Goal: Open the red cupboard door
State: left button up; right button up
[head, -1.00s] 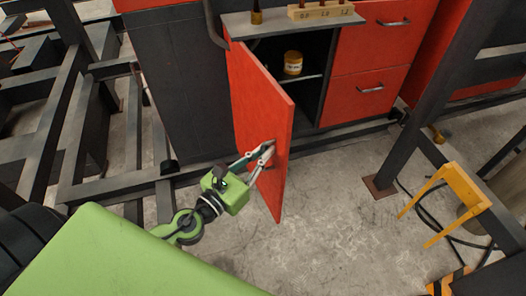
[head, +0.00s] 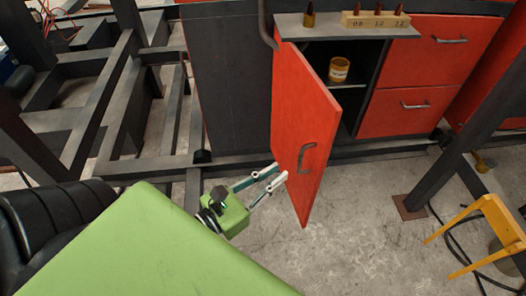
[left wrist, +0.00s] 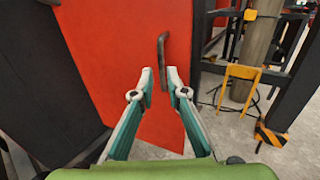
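The red cupboard door (head: 304,128) stands swung well open on the left side of the cupboard, showing the dark inside with a yellow tin (head: 338,69) on a shelf. Its dark handle (head: 307,157) is bare. My left gripper (head: 280,174) is beside the door's lower part, below and left of the handle. In the left wrist view the gripper (left wrist: 160,75) has its fingers apart, with the red door (left wrist: 130,60) behind and the handle (left wrist: 162,60) just beyond the tips, not held. My right gripper is not in view.
Red drawers (head: 408,110) are right of the opening. A wooden block with several pegs (head: 375,20) stands on the counter. A dark post (head: 465,125) and a yellow stool (head: 485,230) are at the right. The floor (head: 350,235) before the door is clear.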

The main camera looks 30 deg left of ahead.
pick_arm(q)
jog(key=shift+v, duration=1.65)
jog(key=a+f+n+g+y, duration=0.25)
jog(key=a+f+n, duration=0.3)
jog(key=f, duration=0.45)
jog(key=a+f+n+g+y, duration=0.2)
jog(key=a+f+n+y, duration=0.3)
jog(key=f, duration=0.6)
jog(key=s+a+f+n+g, duration=0.2)
jog(key=s+a+f+n, duration=0.1)
jog(key=f, duration=0.4)
jog(key=s+a+f+n+g, duration=0.2)
jog(key=s+a+f+n, duration=0.15)
jog(key=f, duration=0.35)
jog(key=s+d+f+n+g, duration=0.2)
jog(key=s+f+n, duration=0.3)
jog(key=s+f, duration=0.15)
jog(key=s+d+f+n+g, duration=0.25)
jog(key=s+f+n, duration=0.25)
jog(key=f, duration=0.3)
jog(key=s+d+f+n+g+h, duration=0.3)
jog(key=s+d+f+n, duration=0.4)
jog(key=s+d+n, duration=0.2)
jog(key=s+d, duration=0.1)
jog(key=d, duration=0.1)
jog(key=shift+s+d+f+n, duration=0.2)
jog(key=shift+d+n, duration=0.05)
jog(key=shift+n, duration=0.05)
